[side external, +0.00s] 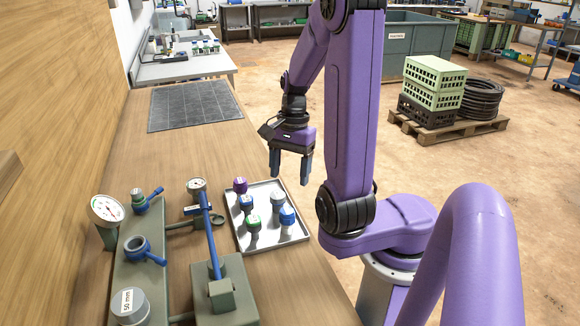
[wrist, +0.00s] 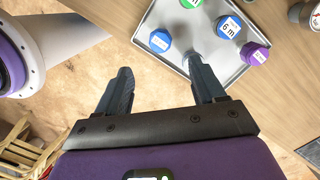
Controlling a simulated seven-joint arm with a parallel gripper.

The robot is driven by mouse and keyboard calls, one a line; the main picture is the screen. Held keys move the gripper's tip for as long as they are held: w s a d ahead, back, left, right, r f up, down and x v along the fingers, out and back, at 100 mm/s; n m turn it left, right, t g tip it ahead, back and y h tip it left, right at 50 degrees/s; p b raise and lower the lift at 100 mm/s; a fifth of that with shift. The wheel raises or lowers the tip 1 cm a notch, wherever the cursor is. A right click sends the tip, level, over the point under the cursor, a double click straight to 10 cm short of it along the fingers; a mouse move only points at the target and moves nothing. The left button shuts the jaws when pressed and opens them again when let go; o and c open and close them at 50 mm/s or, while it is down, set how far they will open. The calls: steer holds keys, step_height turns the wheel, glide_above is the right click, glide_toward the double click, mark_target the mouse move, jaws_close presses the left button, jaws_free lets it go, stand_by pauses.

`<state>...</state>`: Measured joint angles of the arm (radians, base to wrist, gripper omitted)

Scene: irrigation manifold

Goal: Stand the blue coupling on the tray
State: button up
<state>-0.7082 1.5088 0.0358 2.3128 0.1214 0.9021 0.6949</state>
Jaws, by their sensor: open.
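The silver tray (side external: 270,229) lies on the bench. Two blue-topped couplings stand on it: one near its right edge (side external: 287,216) and one towards its left side (side external: 246,203). The wrist view shows a plain blue top (wrist: 160,41) and a blue top labelled "6 m" (wrist: 229,26). Purple (side external: 240,185), green (side external: 253,222) and grey (side external: 278,199) couplings also stand on the tray. My gripper (side external: 290,176) is open and empty, above and beyond the tray's far right corner. In the wrist view, a finger partly hides the grey coupling.
A green manifold (side external: 140,285) with gauges and blue-handled valves stands left of the tray. A block with a long blue lever (side external: 211,240) is close to the tray's left side. A dark grey mat (side external: 195,105) lies farther back; the bench between mat and tray is clear.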

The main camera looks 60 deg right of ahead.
steer(key=w+a+r+n+h, duration=0.15)
steer(key=w+a+n, duration=0.6)
steer(key=n, duration=0.75)
steer(key=s+a+n, duration=0.2)
steer(key=s+n, duration=0.5)
steer(key=s, duration=0.2)
steer(key=s+a+r+n, duration=0.1)
steer(key=s+a+n, duration=0.1)
steer(key=s+n, duration=0.6)
steer(key=shift+s+r+n, duration=0.15)
steer(key=shift+s+n, duration=0.15)
steer(key=shift+s, duration=0.45)
